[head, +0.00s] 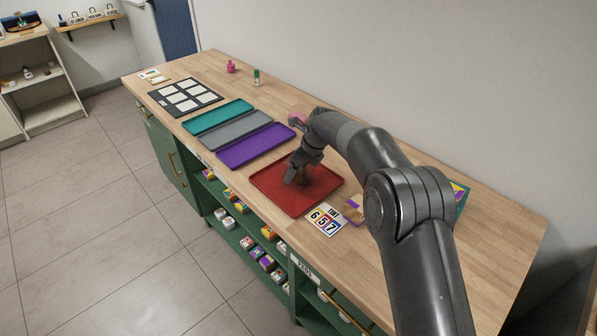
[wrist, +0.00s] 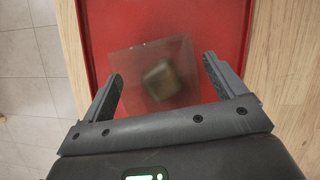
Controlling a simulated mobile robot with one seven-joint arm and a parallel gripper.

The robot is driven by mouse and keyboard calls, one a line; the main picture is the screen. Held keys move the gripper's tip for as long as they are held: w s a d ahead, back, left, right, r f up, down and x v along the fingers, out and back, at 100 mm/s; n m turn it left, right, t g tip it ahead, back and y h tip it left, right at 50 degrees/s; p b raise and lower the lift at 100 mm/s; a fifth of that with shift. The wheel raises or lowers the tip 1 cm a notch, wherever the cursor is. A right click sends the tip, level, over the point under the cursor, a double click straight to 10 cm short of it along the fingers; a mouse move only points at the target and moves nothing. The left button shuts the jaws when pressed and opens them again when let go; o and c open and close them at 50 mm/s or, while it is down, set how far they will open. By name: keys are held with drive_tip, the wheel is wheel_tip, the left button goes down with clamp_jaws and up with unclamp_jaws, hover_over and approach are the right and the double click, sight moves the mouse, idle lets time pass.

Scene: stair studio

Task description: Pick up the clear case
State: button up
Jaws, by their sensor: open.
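The clear case (wrist: 153,72) lies on the red tray (head: 264,184) and shows in the wrist view as a see-through square with a dark, blurry block inside. The red tray also fills the middle of the wrist view (wrist: 100,28). My gripper (wrist: 161,72) is open above the tray, with one finger on each side of the case. The fingers look apart from the case, but their height above it is hard to tell. In the head view my gripper (head: 291,180) hangs over the tray and mostly hides the case.
Purple (head: 256,146), grey (head: 225,130) and teal (head: 217,115) trays lie in a row beyond the red one. A number card (head: 326,219) lies by the tray's near side. The bench front edge is close on the left; a wall runs along the right.

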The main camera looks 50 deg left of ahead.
drive_tip(key=shift+a+f, duration=0.2)
drive_tip(key=shift+f, duration=0.2)
drive_tip(key=shift+c, duration=0.6)
drive_tip(key=c, duration=1)
